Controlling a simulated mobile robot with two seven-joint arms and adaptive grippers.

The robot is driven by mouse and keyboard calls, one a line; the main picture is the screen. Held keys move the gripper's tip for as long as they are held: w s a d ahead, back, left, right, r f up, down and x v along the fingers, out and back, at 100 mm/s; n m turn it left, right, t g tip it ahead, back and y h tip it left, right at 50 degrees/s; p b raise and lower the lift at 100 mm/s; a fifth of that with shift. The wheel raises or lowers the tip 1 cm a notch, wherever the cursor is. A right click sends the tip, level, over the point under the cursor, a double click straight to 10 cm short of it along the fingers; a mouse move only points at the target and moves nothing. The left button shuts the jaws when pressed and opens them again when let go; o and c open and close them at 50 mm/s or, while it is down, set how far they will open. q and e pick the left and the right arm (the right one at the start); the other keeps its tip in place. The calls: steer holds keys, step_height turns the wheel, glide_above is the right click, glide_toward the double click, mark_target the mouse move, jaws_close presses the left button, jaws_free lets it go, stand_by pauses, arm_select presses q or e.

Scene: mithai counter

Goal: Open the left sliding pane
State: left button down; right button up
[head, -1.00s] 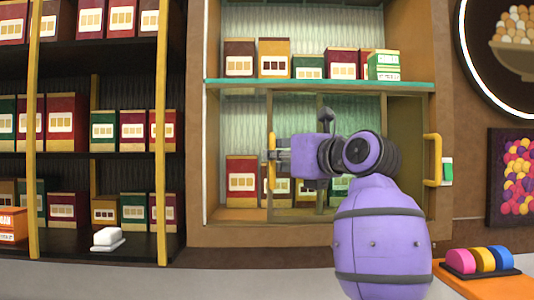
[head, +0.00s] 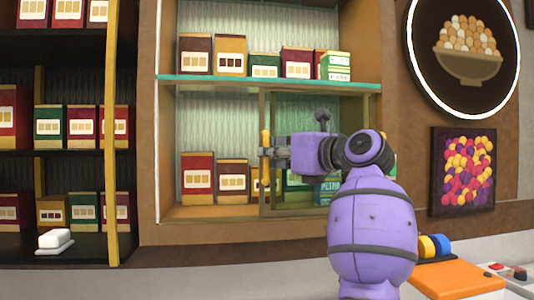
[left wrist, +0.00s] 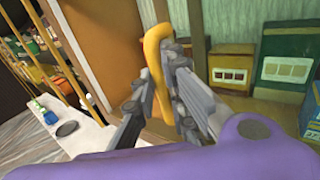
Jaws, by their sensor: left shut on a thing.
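The left sliding pane (head: 295,112) is greenish glass in a wooden frame, in the lower part of the wall cabinet. Its yellow upright handle (head: 265,139) is at its left edge. It stands well right of the cabinet's left side, with a wide open gap showing boxes to its left. My left gripper (head: 267,152) is shut on this handle, reaching it from the right. In the left wrist view the handle (left wrist: 156,45) stands between the fingers (left wrist: 163,88). My purple arm hides much of the cabinet's lower right. My right gripper is not in view.
Boxes (head: 197,173) stand inside the open left part. A teal shelf edge (head: 230,79) runs above the pane, with more boxes on it. Dark shelving (head: 80,152) stands at left. An orange board (head: 455,278) lies at lower right, near my arm.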

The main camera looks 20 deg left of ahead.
arm_select(q)
steer(key=shift+s+r, duration=0.15)
steer(key=shift+r, duration=0.35)
steer(key=c, duration=1.8)
jaws_free()
steer(key=shift+d, duration=0.1)
steer(key=v, duration=1.1)
steer(key=shift+d+f, duration=0.3)
steer(key=shift+d, duration=0.05)
steer(key=shift+s, duration=0.1)
